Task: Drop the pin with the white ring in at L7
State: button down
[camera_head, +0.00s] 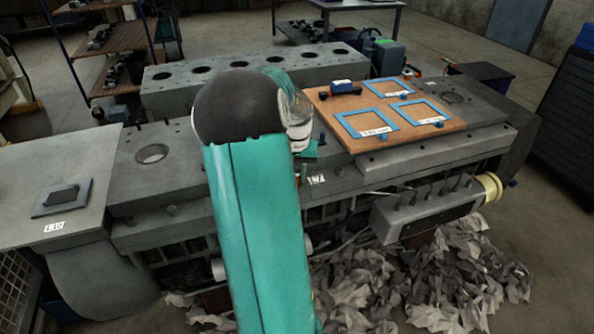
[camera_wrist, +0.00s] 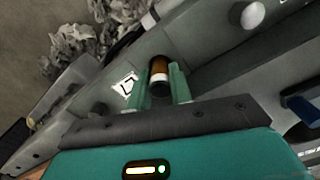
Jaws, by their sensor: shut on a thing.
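The pin (camera_wrist: 158,68), brown with a white ring around it and a dark near end, sits between the two green fingers of my gripper (camera_wrist: 161,80) in the wrist view. My gripper is shut on it. A white label (camera_wrist: 125,86), which seems to read L7, lies on the grey engine surface just left of the fingers. In the head view this label (camera_head: 316,180) is on the engine's front ledge, right of my arm. My arm hides most of my gripper there. I cannot see a hole under the pin, nor tell whether the pin touches the engine.
A wooden board (camera_head: 345,105) with blue frames lies on the engine top to the right. A grey side table (camera_head: 30,170) with a small plate stands at the left. A grey pump-like housing (camera_head: 425,208) juts out in front. Crumpled paper (camera_head: 450,270) covers the floor below.

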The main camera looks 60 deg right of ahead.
jog(key=shift+f, duration=0.55)
dwell(0.4)
jog(key=shift+f, duration=0.3)
jog(key=c, duration=0.8)
grip_release()
jog(key=shift+r, duration=3.5)
